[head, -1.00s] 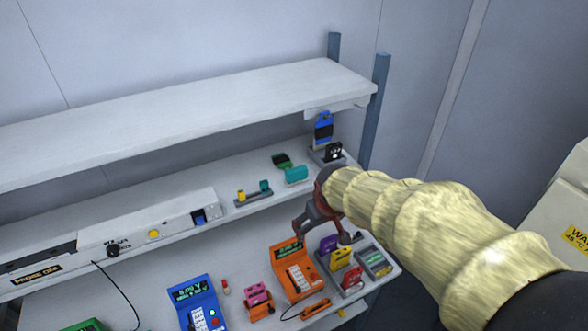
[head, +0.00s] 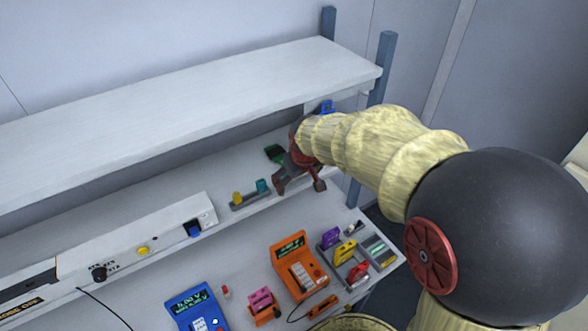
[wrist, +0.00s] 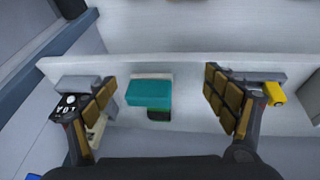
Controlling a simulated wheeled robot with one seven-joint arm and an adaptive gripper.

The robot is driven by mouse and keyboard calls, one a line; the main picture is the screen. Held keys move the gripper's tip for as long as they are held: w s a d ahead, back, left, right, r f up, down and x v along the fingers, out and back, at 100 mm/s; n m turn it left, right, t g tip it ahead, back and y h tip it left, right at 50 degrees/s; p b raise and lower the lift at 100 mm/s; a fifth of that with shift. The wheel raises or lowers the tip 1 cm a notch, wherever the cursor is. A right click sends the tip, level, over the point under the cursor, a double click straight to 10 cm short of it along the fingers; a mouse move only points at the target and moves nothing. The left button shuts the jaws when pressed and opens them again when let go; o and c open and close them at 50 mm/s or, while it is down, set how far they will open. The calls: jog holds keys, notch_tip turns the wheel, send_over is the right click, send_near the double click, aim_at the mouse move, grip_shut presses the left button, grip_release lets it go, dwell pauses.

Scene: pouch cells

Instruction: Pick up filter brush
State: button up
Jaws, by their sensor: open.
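On the middle shelf lies what seems to be the filter brush: a teal block (wrist: 149,92) with a green and black piece (wrist: 158,114) against it in the wrist view. I cannot tell whether these are one thing or two. In the wrist view the open gripper (wrist: 160,88) has one finger on each side of the teal block, with gaps on both sides and nothing held.
A black item with white marks (wrist: 68,106) is beside the left finger. The upper shelf (head: 190,95) overhangs. Orange (head: 300,266) and blue (head: 198,308) meters stand below.

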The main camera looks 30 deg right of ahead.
jog(key=shift+w+d, duration=0.35)
jog(key=shift+w, duration=0.55)
jog(key=shift+w+d, duration=0.35)
jog(key=shift+w, duration=0.55)
jog(key=shift+w+d, duration=0.2)
jog(key=shift+w, duration=0.3)
jog(key=shift+w+d, duration=0.2)
jog(key=shift+w, duration=0.3)
jog(key=shift+w+x, duration=0.25)
jog(key=shift+x, duration=0.95)
jog(key=shift+w+d+f, duration=0.1)
jog(key=shift+d+f, duration=0.05)
jog(key=shift+f, duration=0.15)
jog(key=shift+c, duration=0.2)
jog(key=c, duration=1.1)
jog(key=shift+c, duration=0.6)
jog(key=shift+r, duration=0.1)
